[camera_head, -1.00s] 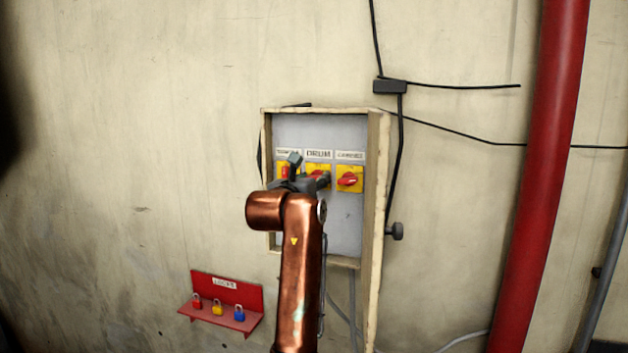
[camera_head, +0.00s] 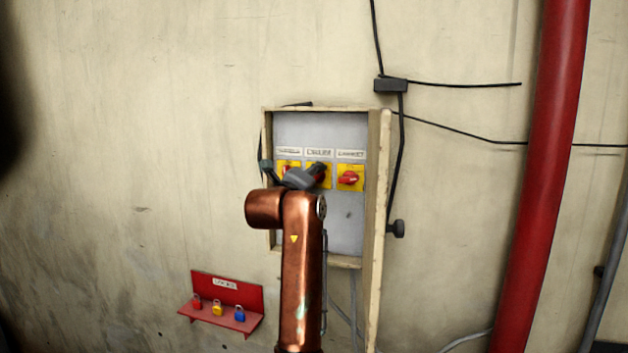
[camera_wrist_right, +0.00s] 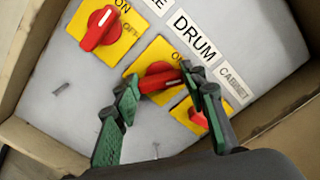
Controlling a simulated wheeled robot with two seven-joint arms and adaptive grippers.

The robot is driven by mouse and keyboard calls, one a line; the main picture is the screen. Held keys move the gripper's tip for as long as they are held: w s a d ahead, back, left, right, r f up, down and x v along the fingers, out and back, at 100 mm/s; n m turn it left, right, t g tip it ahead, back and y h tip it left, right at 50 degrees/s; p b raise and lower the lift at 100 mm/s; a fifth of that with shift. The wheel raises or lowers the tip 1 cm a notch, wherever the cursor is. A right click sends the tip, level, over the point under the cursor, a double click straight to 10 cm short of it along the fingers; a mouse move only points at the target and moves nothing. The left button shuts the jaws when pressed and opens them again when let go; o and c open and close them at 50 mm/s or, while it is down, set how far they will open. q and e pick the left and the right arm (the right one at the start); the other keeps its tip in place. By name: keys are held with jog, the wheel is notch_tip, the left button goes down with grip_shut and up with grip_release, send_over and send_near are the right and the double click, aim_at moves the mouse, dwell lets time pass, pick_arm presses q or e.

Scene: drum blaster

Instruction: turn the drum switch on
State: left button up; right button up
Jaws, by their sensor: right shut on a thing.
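The drum switch (camera_wrist_right: 160,78) is a red rotary handle on a yellow plate under the DRUM label (camera_wrist_right: 194,37). In the head view its yellow plate (camera_head: 326,184) is the middle one of the box, partly hidden by my gripper. My right gripper (camera_wrist_right: 160,84) is shut on the red handle, one green finger at each side. It also shows in the head view (camera_head: 319,171). In the wrist view the handle lies nearly level, its right end slightly raised; part of the plate's lettering is covered. My left gripper is not in view.
A left switch (camera_wrist_right: 100,27) and a cabinet switch (camera_head: 348,178) flank the drum switch closely. The box's raised wooden frame (camera_head: 376,220) surrounds them. A red shelf with padlocks (camera_head: 228,293) hangs lower left. A red pipe (camera_head: 540,170) runs at right.

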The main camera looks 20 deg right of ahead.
jog(key=n, duration=0.6)
jog(key=shift+a+f+b, duration=0.1)
jog(key=shift+b, duration=0.2)
dwell(0.4)
jog(key=o, duration=1.2)
jog(key=shift+c, duration=0.2)
jog(key=v, duration=1.2)
